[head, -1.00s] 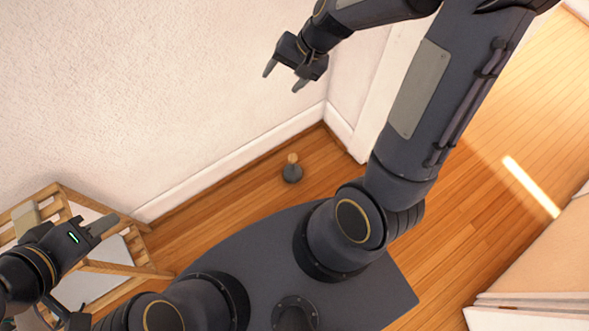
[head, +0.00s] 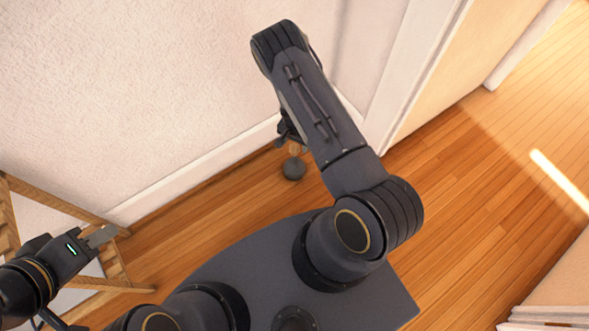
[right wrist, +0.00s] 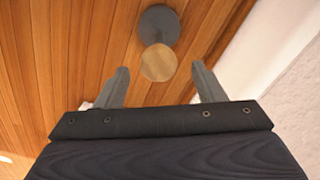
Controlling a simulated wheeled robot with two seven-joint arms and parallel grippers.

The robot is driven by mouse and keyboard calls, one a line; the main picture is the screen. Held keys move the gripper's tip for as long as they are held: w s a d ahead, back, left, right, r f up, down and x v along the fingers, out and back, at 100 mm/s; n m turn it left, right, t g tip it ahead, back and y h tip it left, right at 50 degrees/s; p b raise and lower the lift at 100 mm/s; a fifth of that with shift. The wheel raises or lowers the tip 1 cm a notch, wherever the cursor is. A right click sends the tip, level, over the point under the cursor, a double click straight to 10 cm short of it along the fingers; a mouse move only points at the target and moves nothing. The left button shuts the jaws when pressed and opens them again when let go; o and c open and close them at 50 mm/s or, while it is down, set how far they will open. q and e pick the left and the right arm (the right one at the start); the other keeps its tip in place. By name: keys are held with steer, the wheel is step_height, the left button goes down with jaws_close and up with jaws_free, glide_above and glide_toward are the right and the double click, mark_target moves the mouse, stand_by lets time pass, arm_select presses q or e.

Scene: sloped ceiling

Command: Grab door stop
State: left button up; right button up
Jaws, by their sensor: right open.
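The door stop (head: 293,169) stands on the wood floor close to the wall, with a dark grey round base and a light wooden knob on top. It also shows in the right wrist view (right wrist: 159,27), its knob just beyond and between the fingertips. My right gripper (right wrist: 158,75) is open and empty, with the knob in line with the gap. In the head view the right gripper (head: 287,130) is mostly hidden behind my right arm, above the door stop. My left gripper (head: 98,238) is at the lower left, far from the door stop; its finger gap is not clear.
A white wall with a baseboard (head: 190,185) runs behind the door stop. A wooden rack (head: 60,205) stands at the left near my left gripper. A white door frame (head: 400,80) is at the right. The floor (head: 450,190) right of my base is clear.

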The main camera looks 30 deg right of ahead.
mark_target(294, 147)
step_height(294, 147, down, 5)
steer(key=shift+s+a+f+b, duration=0.1)
steer(key=shift+s+a+b, duration=0.05)
steer(key=shift+b, duration=0.9)
jaws_close()
